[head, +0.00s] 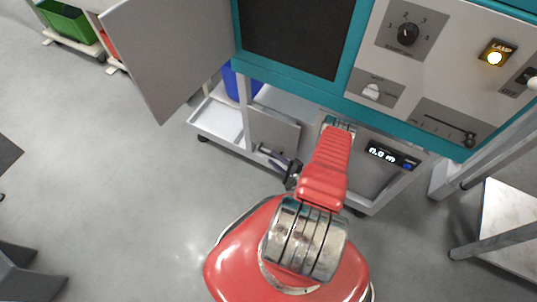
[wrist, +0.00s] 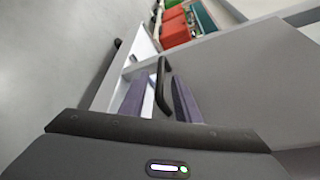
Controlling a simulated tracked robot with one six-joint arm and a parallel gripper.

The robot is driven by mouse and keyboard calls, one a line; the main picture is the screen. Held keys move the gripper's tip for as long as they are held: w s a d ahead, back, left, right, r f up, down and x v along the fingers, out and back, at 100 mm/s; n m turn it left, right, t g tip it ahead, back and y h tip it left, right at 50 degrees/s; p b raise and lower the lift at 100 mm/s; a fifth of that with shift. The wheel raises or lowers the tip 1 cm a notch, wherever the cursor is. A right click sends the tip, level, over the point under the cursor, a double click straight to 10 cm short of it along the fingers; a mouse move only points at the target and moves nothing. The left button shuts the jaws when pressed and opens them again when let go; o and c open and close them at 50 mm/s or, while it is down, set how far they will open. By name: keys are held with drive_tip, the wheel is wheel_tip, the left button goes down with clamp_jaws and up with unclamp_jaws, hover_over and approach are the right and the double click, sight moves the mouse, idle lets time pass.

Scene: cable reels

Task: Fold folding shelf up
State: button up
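A grey flap, which looks like the folding shelf (head: 272,133), hangs down on the front of the white-framed cart under the teal cabinet. In the wrist view a broad grey panel (wrist: 240,75), seemingly the same flap, fills the right side. A black bar handle (wrist: 162,85) stands out at its edge. My gripper (head: 272,157) is low in front of the flap's bottom edge. In the wrist view its two fingers (wrist: 159,100) are apart, with the handle between them and a pale gap beside the left finger. Contact with the handle cannot be made out.
A grey cabinet door (head: 170,50) stands open at the upper left. The panel above has a lamp (head: 494,57), a knob (head: 408,34) and a slider (head: 470,139). A display (head: 392,157) sits right of my arm. A blue bin (head: 240,84) is behind.

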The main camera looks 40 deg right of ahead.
sight(269, 154)
drive_tip(key=shift+x, duration=2.35)
drive_tip(key=shift+c, duration=0.5)
clamp_jaws()
